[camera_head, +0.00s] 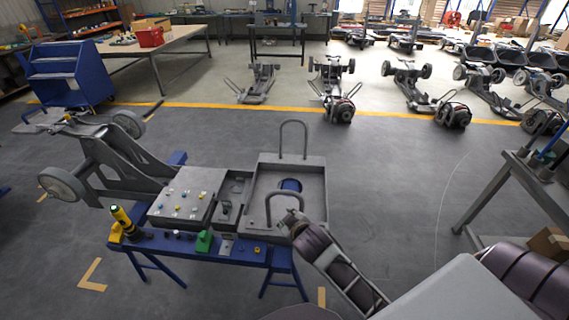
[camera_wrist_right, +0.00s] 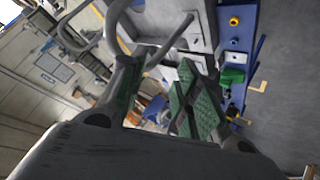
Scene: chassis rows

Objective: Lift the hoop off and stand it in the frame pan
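A grey shallow pan (camera_head: 318,161) sits at the right end of the blue stand. One grey hoop (camera_head: 281,140) stands upright at its far side. A second grey hoop (camera_head: 268,211) stands at its near side. I cannot tell which one the task means. My right gripper (camera_head: 292,217) is at the near hoop's right leg. In the right wrist view my right gripper (camera_wrist_right: 160,68) has its green-padded fingers apart, with a grey hoop tube (camera_wrist_right: 162,50) passing by the tips. I cannot tell if the tube lies between the pads. My left gripper is not in view.
Left of the pan are a grey panel (camera_head: 184,195) with coloured knobs and a wheeled grey chassis (camera_head: 115,160). A yellow-black tool (camera_head: 122,217) and a green block (camera_head: 204,241) are on the blue stand's front (camera_head: 180,250). Floor to the right is clear up to a grey cart (camera_head: 500,190).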

